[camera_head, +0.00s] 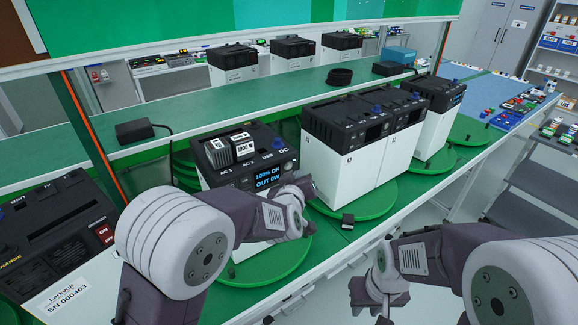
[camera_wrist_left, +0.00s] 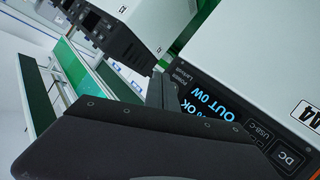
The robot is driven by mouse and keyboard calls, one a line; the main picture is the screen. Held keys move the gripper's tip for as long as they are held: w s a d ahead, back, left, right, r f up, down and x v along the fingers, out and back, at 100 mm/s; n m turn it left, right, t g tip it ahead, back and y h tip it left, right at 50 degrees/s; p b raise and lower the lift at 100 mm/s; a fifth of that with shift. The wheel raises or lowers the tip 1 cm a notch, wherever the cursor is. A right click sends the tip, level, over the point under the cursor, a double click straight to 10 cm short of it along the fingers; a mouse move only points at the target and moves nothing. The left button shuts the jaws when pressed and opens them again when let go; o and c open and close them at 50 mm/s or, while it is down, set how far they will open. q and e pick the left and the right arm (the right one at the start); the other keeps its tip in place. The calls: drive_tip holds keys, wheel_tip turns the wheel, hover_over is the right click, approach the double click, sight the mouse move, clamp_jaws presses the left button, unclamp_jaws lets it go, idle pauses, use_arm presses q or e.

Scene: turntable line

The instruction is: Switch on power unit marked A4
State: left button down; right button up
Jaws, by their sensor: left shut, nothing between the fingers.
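The power unit marked A4 (camera_head: 222,180) stands on a green turntable in the middle of the bench, white with a black top. Its label A4 (camera_wrist_left: 304,113) shows in the left wrist view. Its display (camera_head: 269,176) is lit and reads 100% OK, OUT 0W; it also shows in the left wrist view (camera_wrist_left: 208,103). My left gripper (camera_head: 305,187) is shut and empty, its tips at the front panel beside the display, by the POWER lettering. The tips hide the button area; contact is unclear. My right gripper (camera_head: 378,296) hangs in front of the bench, away from the units, its jaw gap unclear.
More white power units (camera_head: 343,160) stand to the right on turntables. Another unit (camera_head: 62,245) marked SN 000463 stands at the near left. A green shelf (camera_head: 230,113) runs behind, holding a black adapter (camera_head: 134,131) and a black coil (camera_head: 339,77). A small black block (camera_head: 348,221) lies on the bench side.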

use_arm(q)
drive_tip(key=s+d, duration=0.2)
drive_tip(key=s, duration=0.1)
drive_tip(key=shift+p, duration=0.3)
drive_tip(key=shift+a, duration=0.1)
drive_tip(key=s+a+f+m+g+y, duration=0.1)
drive_tip(key=s+a+f+g, duration=0.5)
drive_tip(key=s+a, duration=0.5)
drive_tip(key=s+a+f+m+g+y, duration=0.1)
drive_tip(key=s+a+f+g, duration=0.6)
drive_tip(key=s, duration=0.8)
drive_tip(key=a+f+m, duration=0.1)
drive_tip(key=a+f, duration=0.1)
drive_tip(key=a, duration=0.1)
drive_tip(key=shift+a, duration=0.4)
